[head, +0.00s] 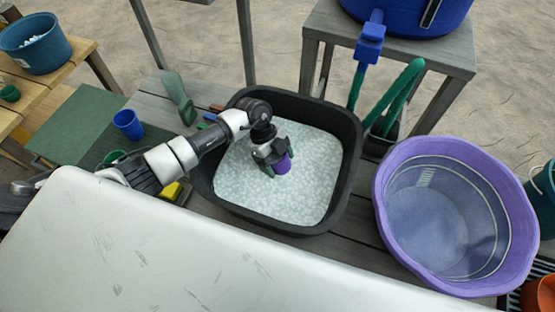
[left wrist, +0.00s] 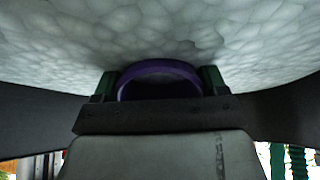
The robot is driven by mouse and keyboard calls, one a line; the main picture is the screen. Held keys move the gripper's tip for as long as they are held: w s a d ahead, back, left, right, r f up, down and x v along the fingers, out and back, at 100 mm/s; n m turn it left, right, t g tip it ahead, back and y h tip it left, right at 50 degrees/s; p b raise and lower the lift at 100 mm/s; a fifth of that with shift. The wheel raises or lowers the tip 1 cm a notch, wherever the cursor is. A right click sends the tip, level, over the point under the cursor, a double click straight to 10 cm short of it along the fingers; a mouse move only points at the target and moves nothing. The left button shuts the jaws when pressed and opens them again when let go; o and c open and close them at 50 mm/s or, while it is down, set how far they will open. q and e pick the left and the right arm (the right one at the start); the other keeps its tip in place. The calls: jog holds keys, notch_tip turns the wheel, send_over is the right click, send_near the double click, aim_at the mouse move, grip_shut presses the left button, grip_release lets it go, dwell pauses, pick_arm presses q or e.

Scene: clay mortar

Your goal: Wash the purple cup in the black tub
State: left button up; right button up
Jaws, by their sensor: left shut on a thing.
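The purple cup (head: 283,166) is between the fingers of my left gripper (head: 274,165), which is shut on it. The cup is inside the black tub (head: 350,165), over or touching the pale, foam-like filling (head: 311,180). The head view does not show how deep the cup sits. In the left wrist view, the cup's purple rim (left wrist: 160,68) shows between the two green-tipped fingers, with foam close beyond it. My right gripper is not in view.
A large purple basin (head: 385,205) stands to the right of the tub. A blue cup (head: 127,124) and a yellow sponge-like thing (head: 171,191) are to the left. A blue container (head: 400,15) with a tap and green hose stands behind. A white surface (head: 150,250) fills the front.

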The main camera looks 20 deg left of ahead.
pick_arm(q)
jog(key=shift+r, duration=0.15)
jog(key=shift+s+a+p, duration=0.2)
jog(key=shift+a+p, duration=0.4)
jog(key=shift+a, duration=0.05)
jog(key=shift+w+d, duration=0.2)
jog(key=shift+d, duration=0.45)
jog(key=shift+w+d, duration=0.2)
jog(key=shift+d, duration=0.45)
jog(key=shift+s+a+p, duration=0.2)
jog(key=shift+a+p, duration=0.05)
jog(key=shift+a, duration=0.4)
jog(key=shift+s+a+p, duration=0.2)
jog(key=shift+a, duration=0.45)
jog(key=shift+w+d, duration=0.2)
jog(key=shift+d, duration=0.45)
jog(key=shift+w+d, duration=0.2)
jog(key=shift+d, duration=0.45)
jog(key=shift+s+a+p, duration=0.2)
jog(key=shift+a+p, duration=0.05)
jog(key=shift+a, duration=0.4)
jog(key=shift+s+a+p, duration=0.2)
jog(key=shift+a, duration=0.45)
jog(key=shift+w+d, duration=0.2)
jog(key=shift+d, duration=0.45)
